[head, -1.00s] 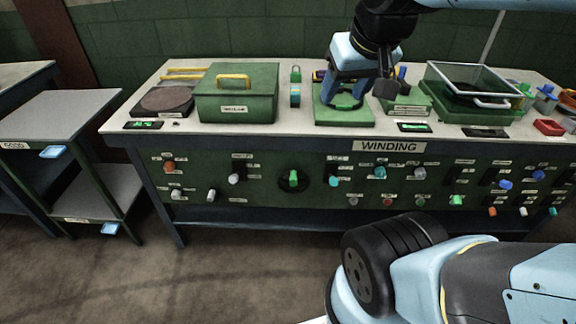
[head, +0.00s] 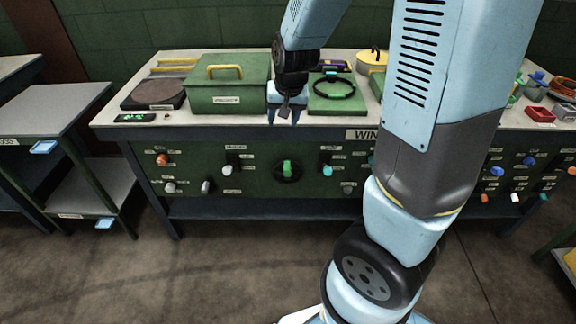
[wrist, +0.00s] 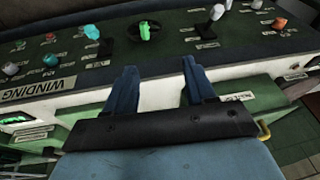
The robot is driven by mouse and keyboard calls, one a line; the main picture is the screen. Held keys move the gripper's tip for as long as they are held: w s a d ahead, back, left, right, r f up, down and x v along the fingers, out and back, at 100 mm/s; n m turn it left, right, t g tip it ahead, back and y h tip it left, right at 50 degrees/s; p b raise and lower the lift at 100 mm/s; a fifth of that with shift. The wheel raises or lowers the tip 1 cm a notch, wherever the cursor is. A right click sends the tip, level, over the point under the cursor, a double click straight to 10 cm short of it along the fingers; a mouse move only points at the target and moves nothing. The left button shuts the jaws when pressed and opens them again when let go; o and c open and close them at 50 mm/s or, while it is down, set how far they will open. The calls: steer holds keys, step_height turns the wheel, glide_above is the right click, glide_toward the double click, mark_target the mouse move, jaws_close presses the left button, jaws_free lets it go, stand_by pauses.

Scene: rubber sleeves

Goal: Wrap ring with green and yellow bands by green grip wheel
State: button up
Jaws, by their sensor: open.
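A black ring (head: 333,87) with green marks lies on a green pad (head: 318,104) on the bench; I cannot make out yellow on it. A green grip wheel (head: 287,171) on a dark disc is on the bench's front panel, and it also shows at the top of the wrist view (wrist: 145,30). My gripper (head: 287,112) points down by the bench's front edge, between the green box and the pad, above the wheel. In the wrist view my gripper (wrist: 160,76) has its blue fingers apart, with nothing between them but pale bench top behind.
A green box with a yellow handle (head: 228,88) stands left of my gripper. Several knobs and switches line the panel around the wheel. A dark round plate (head: 154,92) lies at the bench's left. My own arm hides the bench's right middle.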

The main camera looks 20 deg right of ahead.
mark_target(287, 166)
steer(key=w+d+f+h, duration=0.1)
steer(key=w+f, duration=0.2)
steer(key=f, duration=0.6)
steer(key=w+d+f+h, duration=0.1)
steer(key=w+f, duration=0.2)
steer(key=f, duration=0.6)
steer(key=w+d+f+h, duration=0.1)
steer(key=w+f, duration=0.2)
steer(key=f, duration=0.7)
steer(key=shift+w+d+m, duration=0.3)
steer(key=shift+w+d, duration=0.05)
steer(key=shift+d, duration=0.05)
steer(key=shift+c, duration=0.4)
jaws_close()
